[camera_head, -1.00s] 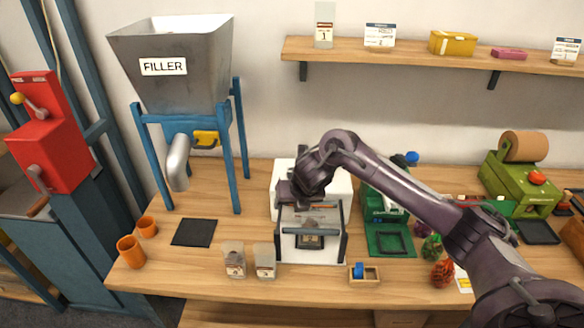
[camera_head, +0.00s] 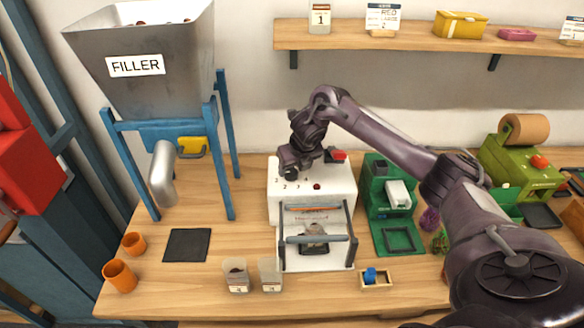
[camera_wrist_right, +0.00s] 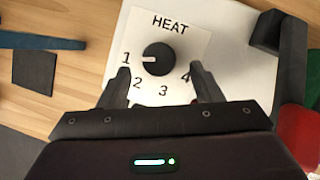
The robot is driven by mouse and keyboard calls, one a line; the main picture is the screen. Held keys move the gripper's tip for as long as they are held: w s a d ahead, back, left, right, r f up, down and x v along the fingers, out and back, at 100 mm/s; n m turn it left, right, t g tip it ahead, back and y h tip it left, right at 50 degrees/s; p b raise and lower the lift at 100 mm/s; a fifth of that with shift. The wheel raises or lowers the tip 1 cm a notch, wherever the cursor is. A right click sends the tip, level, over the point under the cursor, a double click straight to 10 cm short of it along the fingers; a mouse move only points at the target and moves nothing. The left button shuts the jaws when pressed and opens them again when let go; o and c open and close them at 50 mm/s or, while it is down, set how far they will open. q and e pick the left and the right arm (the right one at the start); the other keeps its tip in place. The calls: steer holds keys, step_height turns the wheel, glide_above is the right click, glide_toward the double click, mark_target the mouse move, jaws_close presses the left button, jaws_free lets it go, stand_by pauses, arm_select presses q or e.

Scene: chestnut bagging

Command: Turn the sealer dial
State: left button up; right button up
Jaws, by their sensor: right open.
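The white sealer (camera_head: 340,190) stands on the table with a bag (camera_head: 314,240) lying under its front bar. In the right wrist view, the black round dial (camera_wrist_right: 158,58) sits on a panel marked HEAT with numbers 1 to 4. Its white pointer mark faces 1. My right gripper (camera_wrist_right: 160,76) is open, with its fingertips on either side of the dial's near part; contact with it cannot be told. In the head view, my right gripper (camera_head: 290,168) is over the sealer's back left and hides the dial. My left gripper is not in view.
A filler hopper (camera_head: 140,60) stands at the left, with a dark mat (camera_head: 187,245) and orange cups (camera_head: 119,276) nearby. Two small bags (camera_head: 236,276) stand in front of the sealer. A green device (camera_head: 392,200) stands right of it. A shelf (camera_head: 420,38) runs above.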

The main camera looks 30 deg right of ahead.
mark_target(292, 172)
steer(key=shift+x, duration=1.25)
steer(key=shift+w+f, duration=0.2)
steer(key=c, duration=1)
steer(key=shift+f+n+b, duration=0.1)
steer(key=shift+n+b, duration=0.4)
steer(key=shift+b, duration=0.25)
steer(key=n+b, duration=0.1)
steer(key=n+y+b, duration=0.1)
steer(key=n+b, duration=0.1)
steer(key=shift+w+d+y+b, duration=0.1)
steer(key=shift+d+y+b, duration=0.05)
steer(key=shift+y+b, duration=0.15)
steer(key=shift+n+y+b, duration=0.5)
steer(key=shift+n+b, duration=0.4)
steer(key=shift+n, duration=0.3)
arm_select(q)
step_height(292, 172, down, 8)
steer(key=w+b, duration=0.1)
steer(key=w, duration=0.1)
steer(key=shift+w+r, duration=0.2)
arm_select(e)
steer(key=shift+d+n+g+y, duration=0.1)
steer(key=shift+n+g+y, duration=0.45)
steer(key=shift+n, duration=1.15)
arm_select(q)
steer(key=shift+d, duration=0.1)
